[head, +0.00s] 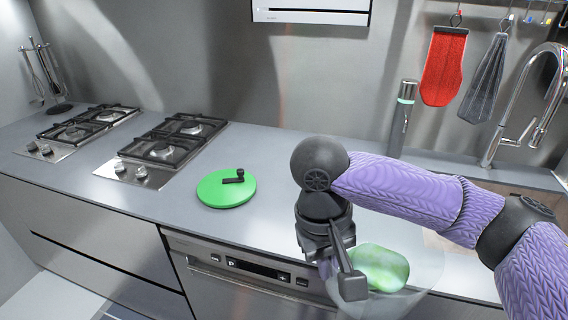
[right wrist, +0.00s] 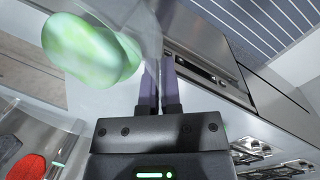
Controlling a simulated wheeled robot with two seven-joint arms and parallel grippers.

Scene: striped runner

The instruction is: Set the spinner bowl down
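The clear spinner bowl (head: 422,290) is at the right of the head view, over the counter's front edge, with a green leafy lump (head: 380,268) inside. My right gripper (head: 348,275) comes down at the bowl's left side. In the right wrist view its two fingers (right wrist: 160,82) are close together with the clear bowl wall (right wrist: 150,32) between them, so it is shut on the bowl's rim. I cannot tell whether the bowl's base touches anything. The green spinner lid (head: 222,194) with a black crank lies flat on the counter. My left gripper is not in view.
Two gas hobs (head: 165,147) are set in the counter (head: 120,195) at the left. A dark grey cylinder with a green ring (head: 403,110) and a tap (head: 525,110) stand at the back right. The counter around the lid is clear. A dishwasher front (head: 240,278) is below.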

